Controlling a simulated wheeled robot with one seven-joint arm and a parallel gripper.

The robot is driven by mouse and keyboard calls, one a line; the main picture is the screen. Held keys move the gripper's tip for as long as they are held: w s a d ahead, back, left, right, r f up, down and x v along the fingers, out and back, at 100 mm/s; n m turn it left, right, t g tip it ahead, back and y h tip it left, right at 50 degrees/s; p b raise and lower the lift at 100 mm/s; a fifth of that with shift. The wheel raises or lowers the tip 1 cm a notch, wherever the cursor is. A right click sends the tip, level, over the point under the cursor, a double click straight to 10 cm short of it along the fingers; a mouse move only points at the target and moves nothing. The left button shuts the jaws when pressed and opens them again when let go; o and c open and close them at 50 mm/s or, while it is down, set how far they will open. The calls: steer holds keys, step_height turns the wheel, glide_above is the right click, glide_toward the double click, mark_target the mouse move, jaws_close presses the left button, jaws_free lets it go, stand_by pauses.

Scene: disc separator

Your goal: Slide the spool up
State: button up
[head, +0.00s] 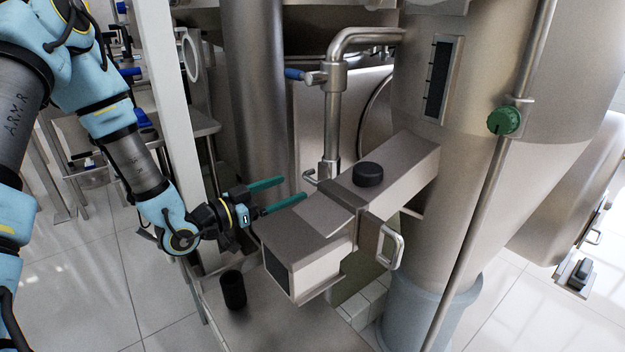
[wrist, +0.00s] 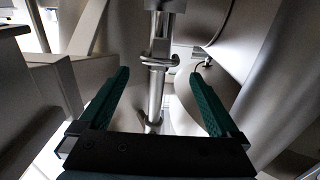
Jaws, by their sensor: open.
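A bare vertical steel pipe (head: 332,125) hangs below a bent pipe, under a collar with a blue-handled valve; I take this pipe to be the spool. A small clamp with a bent handle (head: 312,178) sits low on it. The pipe also shows in the wrist view (wrist: 155,95), with a clamp ring around it. My gripper (head: 294,189) is open and empty, its green fingers pointing right toward the pipe, short of it. In the wrist view (wrist: 160,75) the pipe appears between the fingers but farther ahead. The pipe's lower end is hidden in the head view behind the box-shaped steel chute.
The steel chute (head: 310,215) with a black cap (head: 368,174) lies just right of and below my fingers. A dark cup (head: 232,290) stands below. The large steel vessel (head: 470,180) and a green knob (head: 504,120) are at right. A wide steel column (head: 255,90) stands behind.

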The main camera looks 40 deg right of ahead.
mark_target(309, 176)
steer(key=d, duration=0.7)
steer(key=shift+s+d+p, duration=0.2)
steer(key=shift+d+p, duration=0.05)
steer(key=shift+p, duration=0.05)
steer(key=shift+w, duration=0.15)
jaws_close()
